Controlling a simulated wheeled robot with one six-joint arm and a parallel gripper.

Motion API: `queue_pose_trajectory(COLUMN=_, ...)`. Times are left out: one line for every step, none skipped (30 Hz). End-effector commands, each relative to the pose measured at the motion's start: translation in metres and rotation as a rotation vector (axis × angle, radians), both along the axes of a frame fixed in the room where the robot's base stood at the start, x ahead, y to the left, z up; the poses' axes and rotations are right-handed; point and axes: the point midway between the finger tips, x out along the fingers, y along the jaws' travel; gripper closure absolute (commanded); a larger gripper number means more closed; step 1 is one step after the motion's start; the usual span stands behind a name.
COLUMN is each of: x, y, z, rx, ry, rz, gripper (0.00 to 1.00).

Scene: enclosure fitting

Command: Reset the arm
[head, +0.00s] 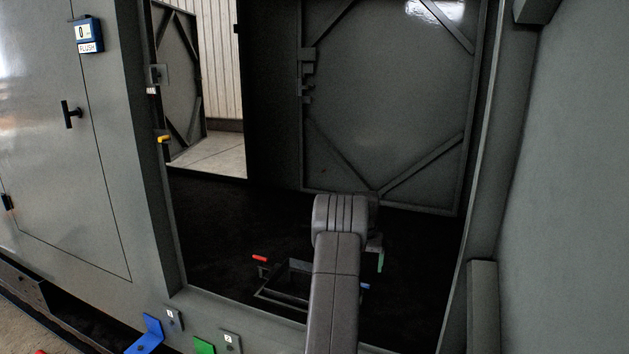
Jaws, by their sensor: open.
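My arm reaches up from the bottom centre into the open enclosure. Its thick grey ribbed joint is at the middle of the picture. Only a little of my gripper (376,246) shows, as a dark part just right of that joint; the rest is hidden behind my arm. It is open, and I see nothing held in it. A narrow green piece (380,262) hangs by it; I cannot tell whether it belongs to the gripper.
A dark open tray (283,294) lies on the enclosure floor left of my arm, with a red tab (259,258). A small blue piece (365,287) is right of my arm. The door frame (165,200) edges the opening. Blue (151,334) and green (204,346) brackets stand out below it.

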Motion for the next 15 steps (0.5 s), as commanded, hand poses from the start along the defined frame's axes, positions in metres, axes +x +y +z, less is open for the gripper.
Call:
queue_pose_trajectory(x=-0.001, y=0.000, z=-0.012, rx=0.001, ry=0.004, rz=0.000, gripper=0.11)
queue_pose_trajectory(x=-0.001, y=0.000, z=-0.018, rx=0.001, ry=0.004, rz=0.000, gripper=0.11)
queue_pose_trajectory(x=-0.001, y=0.000, z=-0.025, rx=0.001, ry=0.003, rz=0.000, gripper=0.11)
queue_pose_trajectory(x=-0.001, y=0.000, z=-0.031, rx=0.001, ry=0.003, rz=0.000, gripper=0.11)
queue_pose_trajectory(x=-0.001, y=0.000, z=-0.037, rx=0.001, ry=0.003, rz=0.000, gripper=0.11)
queue_pose_trajectory(x=-0.001, y=0.000, z=-0.046, rx=0.001, ry=0.004, rz=0.000, gripper=0.11)
queue_pose_trajectory(x=-0.001, y=0.000, z=-0.052, rx=0.001, ry=0.004, rz=0.001, gripper=0.11)
queue_pose_trajectory(x=-0.001, y=0.000, z=-0.058, rx=0.001, ry=0.003, rz=0.001, gripper=0.11)
queue_pose_trajectory(x=-0.001, y=0.000, z=-0.066, rx=0.001, ry=0.004, rz=0.001, gripper=0.11)
queue_pose_trajectory(x=-0.001, y=0.000, z=-0.072, rx=0.001, ry=0.004, rz=0.001, gripper=0.11)
queue_pose_trajectory(x=-0.001, y=0.000, z=-0.078, rx=0.001, ry=0.003, rz=0.001, gripper=0.11)
queue_pose_trajectory(x=-0.001, y=0.000, z=-0.085, rx=0.001, ry=0.003, rz=0.001, gripper=0.11)
queue_pose_trajectory(x=0.000, y=0.000, z=-0.085, rx=0.000, ry=0.000, rz=0.016, gripper=0.11)
queue_pose_trajectory(x=0.000, y=0.000, z=-0.083, rx=0.000, ry=-0.001, rz=0.045, gripper=0.11)
queue_pose_trajectory(x=0.000, y=0.000, z=-0.083, rx=0.000, ry=-0.001, rz=0.079, gripper=0.11)
